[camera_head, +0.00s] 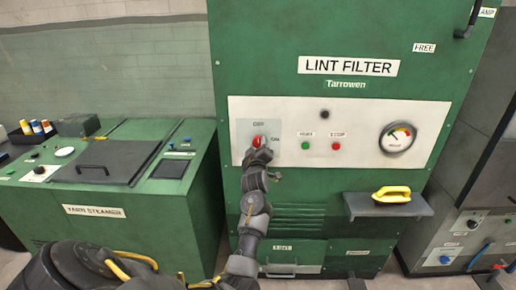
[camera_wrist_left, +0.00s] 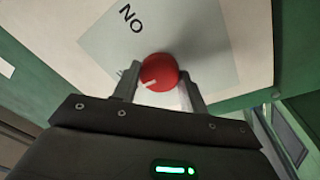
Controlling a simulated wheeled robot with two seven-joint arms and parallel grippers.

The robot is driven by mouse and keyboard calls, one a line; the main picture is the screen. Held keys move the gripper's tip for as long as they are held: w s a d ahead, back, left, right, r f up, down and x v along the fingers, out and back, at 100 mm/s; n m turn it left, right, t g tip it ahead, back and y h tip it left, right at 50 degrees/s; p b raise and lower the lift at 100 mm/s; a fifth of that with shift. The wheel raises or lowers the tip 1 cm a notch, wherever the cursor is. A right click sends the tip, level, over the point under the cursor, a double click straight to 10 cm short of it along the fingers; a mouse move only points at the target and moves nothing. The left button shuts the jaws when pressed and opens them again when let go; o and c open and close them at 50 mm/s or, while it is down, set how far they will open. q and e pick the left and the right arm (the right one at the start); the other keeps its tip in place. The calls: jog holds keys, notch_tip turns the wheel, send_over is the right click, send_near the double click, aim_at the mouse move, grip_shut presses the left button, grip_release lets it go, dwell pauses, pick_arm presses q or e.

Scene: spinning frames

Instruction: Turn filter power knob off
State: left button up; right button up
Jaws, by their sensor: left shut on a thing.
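The red power knob (camera_head: 259,141) sits on a grey square plate on the pale panel of the green lint filter (camera_head: 345,110). An OFF label is above the knob and an ON label is to its right. My left gripper (camera_head: 258,151) reaches up to the knob from below and hides part of it. In the left wrist view the round red knob (camera_wrist_left: 160,70) sits between the two fingers of my left gripper (camera_wrist_left: 161,86), which is shut on it. A small white mark shows on the knob, but I cannot tell which label it points to. My right gripper is not in view.
Green and red buttons (camera_head: 320,146) and a round gauge (camera_head: 397,137) are right of the knob. The green yarn steamer (camera_head: 110,190) stands at the left.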

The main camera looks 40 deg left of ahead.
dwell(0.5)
pick_arm(q)
jog(key=o, duration=1)
jog(key=shift+c, duration=0.2)
